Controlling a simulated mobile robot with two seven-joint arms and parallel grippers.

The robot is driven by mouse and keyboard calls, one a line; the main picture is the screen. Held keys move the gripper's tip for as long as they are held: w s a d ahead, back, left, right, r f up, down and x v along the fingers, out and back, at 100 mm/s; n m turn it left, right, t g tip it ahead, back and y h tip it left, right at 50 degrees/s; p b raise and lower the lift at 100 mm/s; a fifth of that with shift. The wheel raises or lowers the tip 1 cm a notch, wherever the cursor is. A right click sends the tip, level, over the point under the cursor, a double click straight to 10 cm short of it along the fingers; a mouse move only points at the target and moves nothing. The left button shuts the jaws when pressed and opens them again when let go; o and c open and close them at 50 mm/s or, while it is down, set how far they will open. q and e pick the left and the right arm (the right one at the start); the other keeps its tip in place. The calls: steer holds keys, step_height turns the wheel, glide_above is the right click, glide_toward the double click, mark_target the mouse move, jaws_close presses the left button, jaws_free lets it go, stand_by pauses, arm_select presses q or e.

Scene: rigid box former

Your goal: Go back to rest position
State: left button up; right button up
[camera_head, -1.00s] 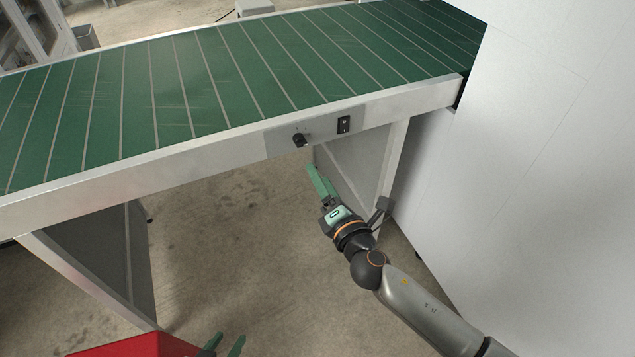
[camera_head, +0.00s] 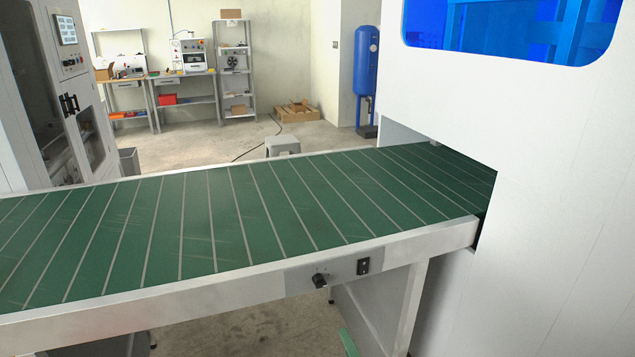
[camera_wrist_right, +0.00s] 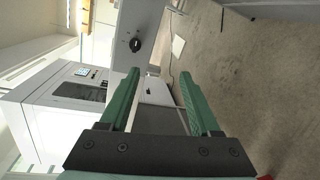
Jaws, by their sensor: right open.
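My right gripper (camera_head: 348,343) shows in the head view only as a green fingertip at the bottom edge, in front of the conveyor's leg panel. In the right wrist view my right gripper (camera_wrist_right: 158,92) has its two green fingers spread wide apart, with nothing between them. The rest of the right arm is out of the head view. My left gripper is not in either current view.
A green conveyor belt (camera_head: 230,215) crosses the head view and enters a white machine (camera_head: 530,180) at the right. A black knob (camera_head: 319,280) sticks out from its front rail. A grey stool (camera_head: 282,145) and shelves (camera_head: 236,75) stand behind.

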steer(key=s+d+f+m+g+p, duration=0.1)
steer(key=s+d+f+m+g, duration=0.1)
steer(key=s+m, duration=0.5)
steer(key=s+d+f+m+g+h+p, duration=0.1)
steer(key=s+d+f+m+g, duration=0.1)
steer(key=s+d+f+m, duration=0.2)
steer(key=s+d+f+m+g+p, duration=0.2)
steer(key=s+f+m, duration=0.3)
steer(key=s+m, duration=0.5)
steer(key=shift+s+d+f+m+h, duration=0.3)
steer(key=shift+s+d+h, duration=0.1)
steer(key=shift+s+d, duration=0.5)
steer(key=shift+c, duration=0.2)
